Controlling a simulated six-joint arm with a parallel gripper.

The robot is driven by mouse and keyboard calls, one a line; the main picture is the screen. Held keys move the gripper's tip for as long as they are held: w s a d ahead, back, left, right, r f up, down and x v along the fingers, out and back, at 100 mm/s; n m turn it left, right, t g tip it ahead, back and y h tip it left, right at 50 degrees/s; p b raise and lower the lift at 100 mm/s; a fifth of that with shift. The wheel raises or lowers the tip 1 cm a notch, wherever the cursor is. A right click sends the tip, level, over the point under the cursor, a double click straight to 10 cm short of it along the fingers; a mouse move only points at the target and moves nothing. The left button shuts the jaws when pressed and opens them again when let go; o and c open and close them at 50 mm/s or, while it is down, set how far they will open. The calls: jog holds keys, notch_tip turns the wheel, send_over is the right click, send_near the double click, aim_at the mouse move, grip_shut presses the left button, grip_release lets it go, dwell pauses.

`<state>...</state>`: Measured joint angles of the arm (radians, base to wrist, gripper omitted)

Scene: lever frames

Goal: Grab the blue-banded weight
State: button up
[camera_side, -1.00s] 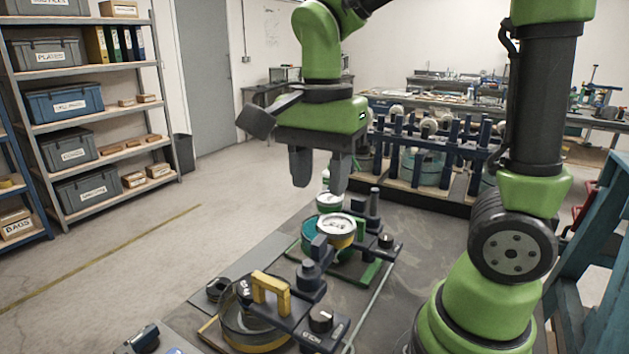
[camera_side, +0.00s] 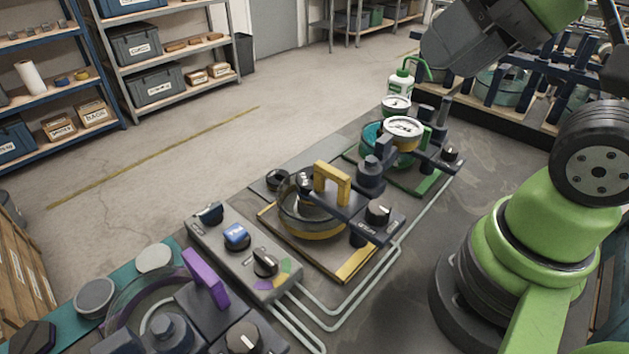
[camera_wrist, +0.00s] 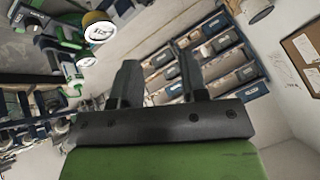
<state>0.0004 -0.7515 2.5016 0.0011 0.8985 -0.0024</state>
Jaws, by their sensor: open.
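My gripper (camera_wrist: 158,78) is open and empty in the wrist view, its two dark fingers apart and pointed toward distant shelves. In the side view its dark body (camera_side: 468,42) is at the top right, partly cut off, near the green-marked station. I cannot pick out a blue-banded weight with certainty. A small blue-topped piece (camera_side: 236,236) sits on the grey control box (camera_side: 222,252), and a dark piece (camera_side: 209,213) lies at its far edge. Grey discs (camera_side: 95,296) lie on the teal strip at the lower left.
A yellow-handled lever station (camera_side: 332,186) stands mid-bench, with a purple-handled one (camera_side: 205,278) nearer. Pale pipes (camera_side: 390,265) run along the bench. Shelves (camera_side: 160,60) stand beyond open floor.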

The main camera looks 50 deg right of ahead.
dwell(0.4)
jog(key=o, duration=1)
jog(key=w+f+m+g+h, duration=0.1)
jog(key=w+f+m+g, duration=0.45)
jog(key=w+m, duration=0.95)
jog(key=f+m, duration=0.3)
jog(key=f, duration=0.1)
jog(key=w+f+m+g, duration=0.1)
jog(key=f+m, duration=0.3)
jog(key=w+a+f+m+h, duration=0.1)
jog(key=f+m, duration=0.2)
jog(key=f, duration=0.1)
jog(key=shift+f+m+g, duration=0.3)
jog(key=shift+f+g, duration=0.05)
jog(key=shift+f, duration=0.05)
jog(key=shift+a+f, duration=0.2)
jog(key=shift+f, duration=2.6)
